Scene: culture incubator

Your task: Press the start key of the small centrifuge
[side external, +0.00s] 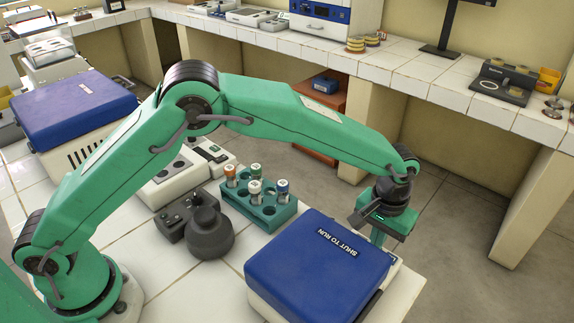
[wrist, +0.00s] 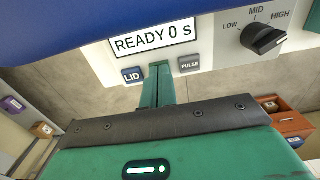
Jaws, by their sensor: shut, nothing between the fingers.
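The small centrifuge (side external: 318,262) has a blue lid, closed and marked SHUT TO RUN, and stands near the bench edge. Its front panel (wrist: 212,75) shows in the wrist view. The display (wrist: 153,38) reads READY 0 s. Below it are a blue LID key (wrist: 132,75) and a grey PULSE key (wrist: 189,62). My gripper (side external: 377,238) also shows beside the centrifuge in the side view.
A teal rack (side external: 262,214) with several capped tubes and a dark round-topped device (side external: 208,234) stand left of the centrifuge. A larger blue-lidded machine (side external: 75,105) is at the far left. Open floor (side external: 455,225) lies beyond the bench edge.

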